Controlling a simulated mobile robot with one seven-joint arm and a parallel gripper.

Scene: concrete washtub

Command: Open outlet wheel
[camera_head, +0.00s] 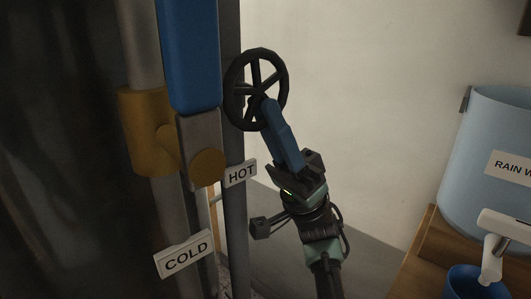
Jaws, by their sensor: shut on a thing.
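A black spoked hand wheel (284,74) stands upright in the upper middle of the head view, beside a dark vertical pipe. It has no readable label of its own. My gripper (269,107) reaches up to it from the lower right. Its blue fingers are shut on the wheel at the lower right part, near the spokes and rim. The fingers hide that part of the wheel, so the exact contact cannot be told.
Left of the wheel are a blue handle (189,55), yellow valve parts (145,115) and pipes with HOT (240,173) and COLD (185,254) signs. At right, a light-blue rain-water barrel (470,150) stands on a wooden stand above a white tap (495,250) and blue vessel (477,284).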

